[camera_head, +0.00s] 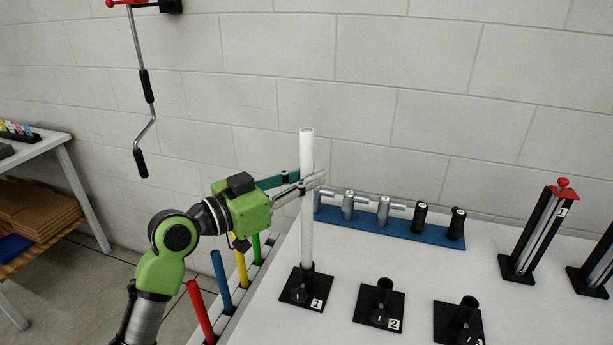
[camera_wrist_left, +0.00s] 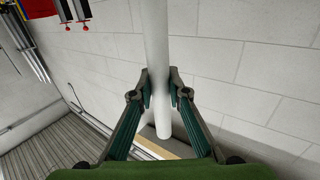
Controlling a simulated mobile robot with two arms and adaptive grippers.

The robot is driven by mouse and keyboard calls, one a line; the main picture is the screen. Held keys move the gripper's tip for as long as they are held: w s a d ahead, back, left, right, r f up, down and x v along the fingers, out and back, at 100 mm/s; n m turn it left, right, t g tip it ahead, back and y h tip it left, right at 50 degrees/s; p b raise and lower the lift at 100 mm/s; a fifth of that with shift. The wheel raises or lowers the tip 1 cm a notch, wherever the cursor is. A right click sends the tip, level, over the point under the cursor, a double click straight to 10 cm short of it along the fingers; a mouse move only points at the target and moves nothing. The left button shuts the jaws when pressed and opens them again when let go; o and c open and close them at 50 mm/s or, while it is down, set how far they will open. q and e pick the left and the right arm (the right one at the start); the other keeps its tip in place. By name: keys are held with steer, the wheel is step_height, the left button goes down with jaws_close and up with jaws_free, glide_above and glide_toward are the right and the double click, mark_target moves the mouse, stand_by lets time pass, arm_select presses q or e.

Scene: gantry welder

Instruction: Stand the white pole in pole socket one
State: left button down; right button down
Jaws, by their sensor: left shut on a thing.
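The white pole (camera_head: 307,235) stands upright in the head view, with its lower end at pole socket one (camera_head: 317,291), a black base labelled 1. I cannot tell whether that end sits inside the socket or just over it. My left gripper (camera_head: 311,184) is shut on the pole's upper part, with a short length of pole above the fingers. In the left wrist view the pole (camera_wrist_left: 157,35) runs between the two fingers (camera_wrist_left: 160,92), and one end shows just beyond them. My right gripper is not in view.
Sockets two (camera_head: 378,306) and three (camera_head: 458,325) stand to the right on the white table (camera_head: 440,275). A blue rack (camera_head: 395,231) with metal and black pieces lies behind. Red (camera_head: 201,312), blue (camera_head: 222,281) and other coloured poles stand left of the table, near my arm.

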arm_select(q)
steer(key=shift+f+b, duration=0.75)
steer(key=shift+f, duration=0.2)
steer(key=c, duration=1.9)
jaws_free()
steer(key=shift+r, duration=0.15)
